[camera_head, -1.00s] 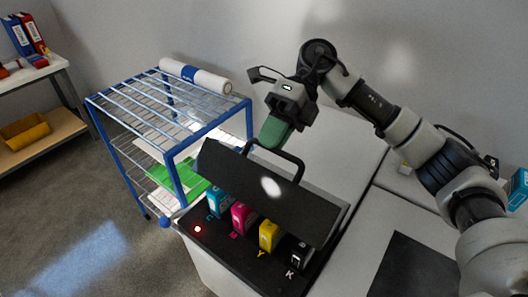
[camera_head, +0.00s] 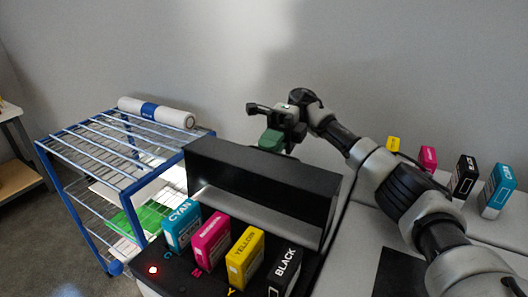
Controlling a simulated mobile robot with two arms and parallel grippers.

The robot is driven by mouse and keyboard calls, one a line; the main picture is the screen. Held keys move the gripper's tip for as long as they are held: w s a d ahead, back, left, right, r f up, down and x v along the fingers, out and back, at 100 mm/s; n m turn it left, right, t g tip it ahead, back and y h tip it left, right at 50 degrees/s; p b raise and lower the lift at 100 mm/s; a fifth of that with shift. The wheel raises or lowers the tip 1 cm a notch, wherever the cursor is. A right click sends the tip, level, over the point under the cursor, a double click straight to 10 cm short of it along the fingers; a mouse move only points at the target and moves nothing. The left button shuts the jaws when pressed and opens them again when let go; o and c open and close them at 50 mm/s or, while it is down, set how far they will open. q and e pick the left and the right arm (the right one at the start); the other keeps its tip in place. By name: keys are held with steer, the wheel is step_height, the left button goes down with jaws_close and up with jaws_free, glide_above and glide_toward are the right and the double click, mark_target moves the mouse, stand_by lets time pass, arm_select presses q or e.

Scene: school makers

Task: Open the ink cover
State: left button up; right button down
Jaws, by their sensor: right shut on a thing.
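The dark ink cover (camera_head: 258,178) stands raised, close to upright, at the back of the ink bay. Cyan (camera_head: 182,228), magenta (camera_head: 212,242), yellow (camera_head: 245,258) and black (camera_head: 285,270) cartridges stand in a row in front of it, exposed. My right gripper (camera_head: 272,139) is just behind the cover's top edge, its green fingers pointing down. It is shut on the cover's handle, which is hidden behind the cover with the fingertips. My left gripper is not in view.
A blue wire rack (camera_head: 132,171) with a white roll (camera_head: 157,111) on top stands close at the left. Spare cartridges, including a cyan one (camera_head: 498,190), stand on a light surface at the right. A red light (camera_head: 153,269) glows beside the bay.

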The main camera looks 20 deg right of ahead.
steer(key=shift+w+d+f, duration=0.1)
steer(key=shift+f, duration=0.65)
steer(key=shift+f+g+y+b, duration=0.1)
steer(key=shift+g+y+b, duration=0.2)
steer(key=shift+g, duration=0.1)
steer(key=c, duration=1.2)
jaws_free()
steer(key=shift+o, duration=0.2)
steer(key=shift+r, duration=0.25)
